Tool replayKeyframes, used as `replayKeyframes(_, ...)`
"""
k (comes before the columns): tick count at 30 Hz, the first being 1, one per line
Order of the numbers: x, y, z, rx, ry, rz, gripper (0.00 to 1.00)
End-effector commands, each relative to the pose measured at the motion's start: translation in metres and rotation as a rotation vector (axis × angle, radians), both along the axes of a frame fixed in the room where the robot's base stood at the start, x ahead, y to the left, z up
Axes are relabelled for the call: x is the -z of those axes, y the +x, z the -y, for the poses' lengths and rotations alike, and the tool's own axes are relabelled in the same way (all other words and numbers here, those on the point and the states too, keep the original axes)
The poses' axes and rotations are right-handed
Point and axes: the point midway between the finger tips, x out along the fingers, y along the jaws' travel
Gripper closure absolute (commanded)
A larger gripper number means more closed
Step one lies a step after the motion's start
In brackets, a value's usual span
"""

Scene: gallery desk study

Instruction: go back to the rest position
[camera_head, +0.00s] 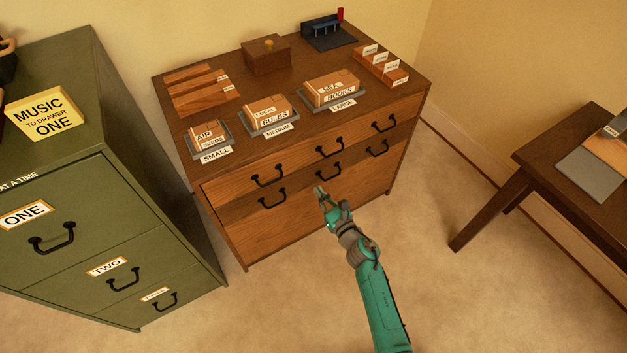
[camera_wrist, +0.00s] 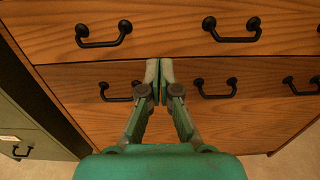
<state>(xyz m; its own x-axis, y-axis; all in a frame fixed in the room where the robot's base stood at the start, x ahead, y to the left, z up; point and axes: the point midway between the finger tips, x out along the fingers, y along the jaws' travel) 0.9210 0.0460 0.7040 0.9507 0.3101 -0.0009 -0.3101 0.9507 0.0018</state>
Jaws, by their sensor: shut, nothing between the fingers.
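My gripper (camera_head: 320,191) is shut and empty at the end of my teal arm, in front of the wooden drawer chest (camera_head: 228,233) in the head view. In the wrist view my gripper (camera_wrist: 160,68) has its two fingertips together, pointing at the chest's drawer fronts (camera_wrist: 175,30). It lies between two black handles of the lower row, a left one (camera_wrist: 118,97) and a right one (camera_wrist: 215,94), and holds neither. I cannot tell how far the fingertips are from the wood.
A green filing cabinet (camera_head: 150,210) stands close on the left. A dark wooden table (camera_head: 540,155) stands at the right. Several labelled boxes on trays, a small wooden box (camera_head: 267,56) and a card rack (camera_head: 382,66) stand on the chest. Carpet (camera_head: 440,300) is clear at the front right.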

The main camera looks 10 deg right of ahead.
Motion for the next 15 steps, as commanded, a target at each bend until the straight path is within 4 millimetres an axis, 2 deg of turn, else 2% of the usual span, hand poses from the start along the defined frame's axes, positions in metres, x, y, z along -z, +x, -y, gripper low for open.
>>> replayKeyframes(10, 0.0, -0.006, 0.001, 0.002, 0.015, -0.005, 1.0)
replayKeyframes(13, 0.005, -0.023, 0.001, 0.011, 0.087, -0.029, 1.0)
replayKeyframes(15, 0.008, -0.044, 0.002, 0.022, 0.182, -0.058, 1.0)
